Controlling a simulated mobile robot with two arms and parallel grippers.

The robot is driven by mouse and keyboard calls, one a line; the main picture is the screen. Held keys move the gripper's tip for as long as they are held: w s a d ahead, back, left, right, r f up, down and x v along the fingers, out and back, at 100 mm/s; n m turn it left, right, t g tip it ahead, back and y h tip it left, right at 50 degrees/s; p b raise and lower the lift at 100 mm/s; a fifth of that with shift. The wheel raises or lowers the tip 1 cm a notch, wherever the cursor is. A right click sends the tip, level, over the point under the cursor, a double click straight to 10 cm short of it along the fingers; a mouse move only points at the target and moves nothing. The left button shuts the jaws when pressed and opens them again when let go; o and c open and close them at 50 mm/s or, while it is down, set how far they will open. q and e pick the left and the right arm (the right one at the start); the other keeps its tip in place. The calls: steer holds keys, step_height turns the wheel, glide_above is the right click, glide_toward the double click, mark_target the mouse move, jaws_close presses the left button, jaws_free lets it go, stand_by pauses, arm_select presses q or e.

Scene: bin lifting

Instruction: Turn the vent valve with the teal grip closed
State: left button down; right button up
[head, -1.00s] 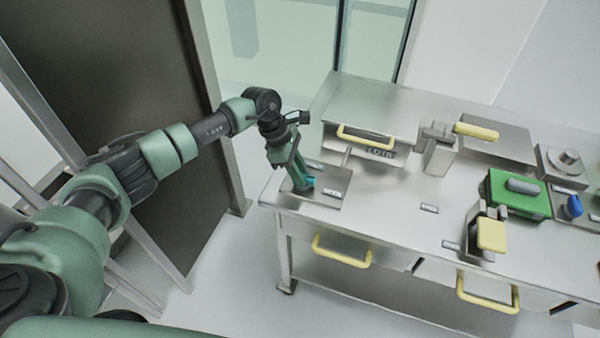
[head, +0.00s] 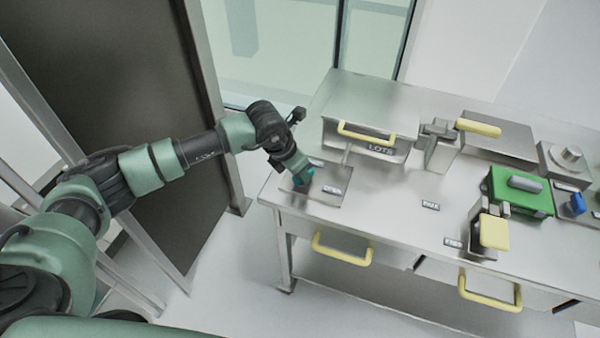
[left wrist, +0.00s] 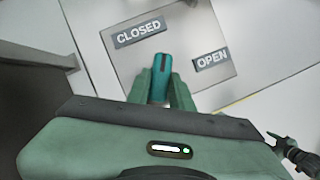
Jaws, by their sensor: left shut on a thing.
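The vent valve's teal grip (head: 303,177) is at the left end of the steel bench, on a small metal plate (head: 325,196). My left gripper (head: 299,168) is shut on it, reaching down from the upper left. In the left wrist view the teal grip (left wrist: 158,75) shows between the two green fingertips (left wrist: 160,88). A CLOSED label (left wrist: 137,32) lies up and left of the grip and an OPEN label (left wrist: 212,60) lies to its right. The grip's visible end points between the two labels. The grip's base is hidden by the gripper.
A steel box with a yellow handle (head: 366,134) stands just behind and right of the valve. Farther right are a yellow-handled lever (head: 478,128), a yellow paddle (head: 494,233), a green block (head: 520,194) and a blue knob (head: 577,204). Yellow drawer handles (head: 342,252) jut from the bench front.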

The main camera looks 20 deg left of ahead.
arm_select(q)
steer(key=n+y+b, duration=0.1)
steer(key=n+b, duration=0.1)
steer(key=n, duration=0.2)
steer(key=shift+d+t+b, duration=0.15)
steer(key=shift+t+b, duration=0.15)
steer(key=shift+t, duration=0.1)
steer(key=shift+n+y+b, duration=0.6)
steer(key=shift+n, duration=0.4)
steer(key=shift+r, duration=0.15)
steer(key=c, duration=1.2)
jaws_free()
steer(key=shift+c, duration=0.2)
steer(key=b+v, duration=0.1)
steer(key=v, duration=0.6)
steer(key=shift+s+r+b, duration=0.2)
steer(key=shift+r+b, duration=0.1)
steer(key=shift+b, duration=0.1)
